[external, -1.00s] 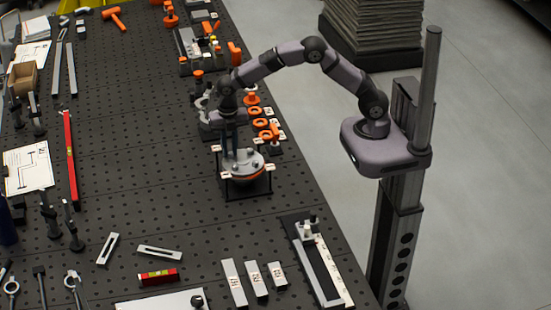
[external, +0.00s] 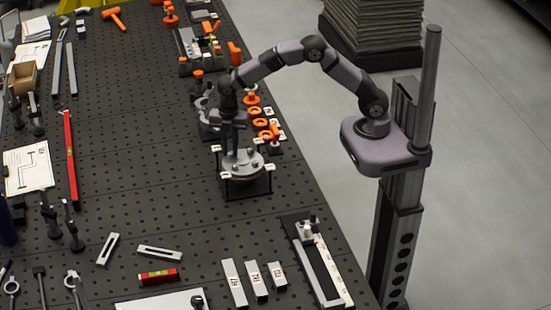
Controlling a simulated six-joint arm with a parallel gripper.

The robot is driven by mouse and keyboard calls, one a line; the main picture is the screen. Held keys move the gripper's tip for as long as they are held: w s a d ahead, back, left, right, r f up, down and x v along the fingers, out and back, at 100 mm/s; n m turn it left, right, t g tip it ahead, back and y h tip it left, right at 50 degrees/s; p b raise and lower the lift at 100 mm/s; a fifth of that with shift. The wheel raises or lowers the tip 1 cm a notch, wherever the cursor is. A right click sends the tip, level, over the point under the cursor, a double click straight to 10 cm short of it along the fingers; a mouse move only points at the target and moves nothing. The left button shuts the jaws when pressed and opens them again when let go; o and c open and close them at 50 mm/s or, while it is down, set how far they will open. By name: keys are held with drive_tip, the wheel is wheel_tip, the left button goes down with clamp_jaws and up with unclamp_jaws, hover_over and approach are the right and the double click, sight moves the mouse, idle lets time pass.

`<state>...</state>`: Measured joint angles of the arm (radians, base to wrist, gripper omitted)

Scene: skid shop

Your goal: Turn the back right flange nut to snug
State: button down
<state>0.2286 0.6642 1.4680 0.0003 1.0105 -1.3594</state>
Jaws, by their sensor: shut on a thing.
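A round grey flange (external: 243,167) with several small nuts and studs on top sits in a dark square frame stand (external: 247,197) on the bench. White labels mark the stand's corners, too small to read. My gripper (external: 230,152) points straight down over the flange's far left part in the external view. Its fingers are shut on a flange nut, which they hide almost fully. I cannot read from this view which corner label belongs to that nut. Other nuts (external: 257,166) stand uncovered toward the flange's right side.
Orange rings and knobs (external: 254,111) stand just behind the flange, close to my wrist. Labelled grey blocks (external: 256,279) and a slide fixture (external: 318,262) lie in front. A red level (external: 70,155) lies left. The bench between is mostly clear.

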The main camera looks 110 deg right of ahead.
drive_tip(key=m, duration=0.6)
drive_tip(key=shift+r+m, duration=0.1)
drive_tip(key=shift+m, duration=0.3)
idle(0.3)
drive_tip(key=c, duration=1.6)
unclamp_jaws()
drive_tip(key=shift+a, duration=0.1)
drive_tip(key=shift+c, duration=0.2)
drive_tip(key=shift+s, duration=0.1)
